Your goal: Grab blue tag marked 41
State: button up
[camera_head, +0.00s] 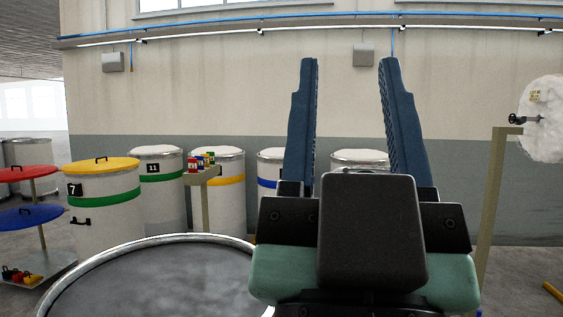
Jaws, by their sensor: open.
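A small group of coloured tags stands on a beige post stand (205,205) left of centre. Red tags (192,164) are in front, with yellow and green ones beside them. A small blue tag (206,159) seems to be among them, partly hidden; its number is too small to read. My gripper (348,64) is open, with its two blue fingers pointing up and nothing between them. It is right of the stand and apart from the tags.
A large round metal-rimmed can (160,240) fills the lower left. White cans with coloured bands, including one marked 7 (104,208), line the wall. Red (25,174) and blue lids sit on a rack at left. A pale roll (542,118) hangs at right.

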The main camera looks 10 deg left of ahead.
aim_at(199, 158)
jog(key=i+l, duration=0.1)
jog(key=i, duration=0.5)
jog(key=i+l, duration=0.15)
jog(key=i, duration=0.45)
jog(key=i+l+u, duration=0.1)
jog(key=i, duration=0.5)
jog(key=i+l, duration=0.2)
jog(key=i, duration=0.4)
jog(key=i+l, duration=0.15)
jog(key=i, duration=0.45)
jog(key=i+u, duration=0.15)
jog(key=u, duration=1.25)
